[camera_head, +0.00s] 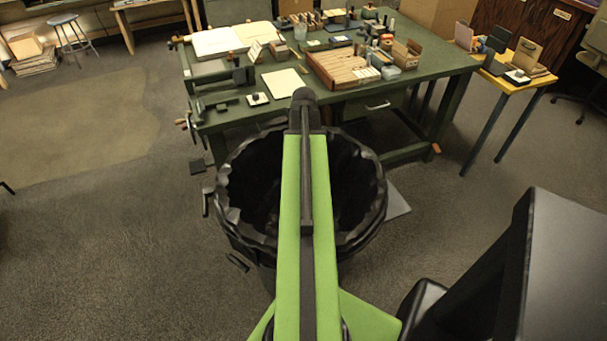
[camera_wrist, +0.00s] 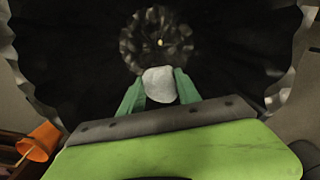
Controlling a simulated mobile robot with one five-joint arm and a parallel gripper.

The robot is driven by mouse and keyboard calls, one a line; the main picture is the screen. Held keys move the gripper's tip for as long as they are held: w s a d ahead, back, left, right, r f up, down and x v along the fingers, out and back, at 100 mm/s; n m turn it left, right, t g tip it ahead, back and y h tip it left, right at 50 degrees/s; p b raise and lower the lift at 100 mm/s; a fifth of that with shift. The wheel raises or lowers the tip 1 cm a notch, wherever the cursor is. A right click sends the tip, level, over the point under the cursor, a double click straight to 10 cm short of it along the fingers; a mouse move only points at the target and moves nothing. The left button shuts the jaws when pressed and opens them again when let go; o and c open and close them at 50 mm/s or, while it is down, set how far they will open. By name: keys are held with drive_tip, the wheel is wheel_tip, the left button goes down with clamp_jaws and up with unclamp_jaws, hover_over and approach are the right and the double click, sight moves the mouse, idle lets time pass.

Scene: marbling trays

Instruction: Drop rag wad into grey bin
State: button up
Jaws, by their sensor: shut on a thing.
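A pale, whitish rag wad (camera_wrist: 158,84) sits between the two green fingers of my gripper (camera_wrist: 158,88) in the wrist view. My gripper is shut on it. The bin (camera_head: 231,212) stands on the floor below my arm in the head view, with a crinkled black liner folded over its rim. The liner's dark inside (camera_wrist: 65,55) fills most of the wrist view, so the wad is over the bin's mouth. In the head view my green arm reaches across the bin and hides the gripper and the wad.
A green worktable (camera_head: 272,112) stands just behind the bin, crowded with boxes, papers and tools. A yellow side table (camera_head: 500,88) is at the right. An orange object (camera_wrist: 38,142) shows at the wrist view's lower left.

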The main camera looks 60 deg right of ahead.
drive_tip(key=shift+f, duration=0.1)
wheel_tip(320, 180, down, 6)
drive_tip(key=b, duration=0.5)
drive_tip(key=shift+b, duration=0.35)
drive_tip(key=o, duration=1.4)
drive_tip(key=shift+r, duration=0.3)
wheel_tip(320, 180, up, 17)
drive_tip(key=p, duration=1.7)
